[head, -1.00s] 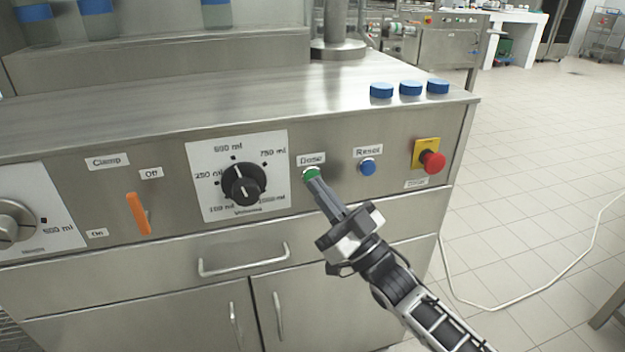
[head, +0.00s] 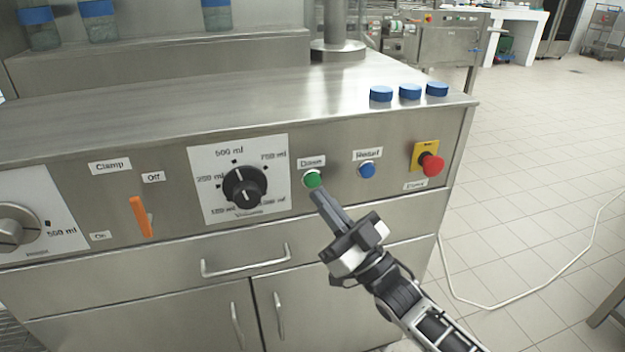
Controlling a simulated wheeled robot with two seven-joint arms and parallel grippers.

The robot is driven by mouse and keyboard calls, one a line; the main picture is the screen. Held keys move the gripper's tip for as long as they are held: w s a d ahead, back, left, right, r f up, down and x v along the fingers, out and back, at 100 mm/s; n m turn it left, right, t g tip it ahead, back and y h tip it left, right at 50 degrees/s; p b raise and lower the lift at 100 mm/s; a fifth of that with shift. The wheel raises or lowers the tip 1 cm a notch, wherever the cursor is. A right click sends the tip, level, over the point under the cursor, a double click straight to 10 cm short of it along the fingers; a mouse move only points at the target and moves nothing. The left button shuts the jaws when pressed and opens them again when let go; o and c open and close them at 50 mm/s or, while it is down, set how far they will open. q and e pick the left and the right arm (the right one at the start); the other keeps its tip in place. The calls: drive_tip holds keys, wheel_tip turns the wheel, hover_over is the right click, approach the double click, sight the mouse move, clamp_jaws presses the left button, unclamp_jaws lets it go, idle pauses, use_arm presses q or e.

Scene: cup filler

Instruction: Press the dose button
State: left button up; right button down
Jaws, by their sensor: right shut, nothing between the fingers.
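The green dose button (head: 312,179) is on the steel front panel, under a small label and right of the black volume dial (head: 244,187). It is now fully in sight. My right gripper (head: 318,195) is shut and empty. Its fingertips are just below the button in the picture, with a small gap showing between them and the green cap. My left gripper is not in the head view.
The blue reset button (head: 367,169) and the red emergency stop (head: 431,164) on a yellow plate are to the right. An orange clamp lever (head: 141,216) is at the left. A drawer handle (head: 245,262) sticks out below. Blue caps (head: 410,91) lie on the countertop.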

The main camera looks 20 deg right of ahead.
drive_tip(key=s+p, duration=0.2)
drive_tip(key=s, duration=0.3)
drive_tip(key=shift+s+d+r, duration=0.1)
idle(0.3)
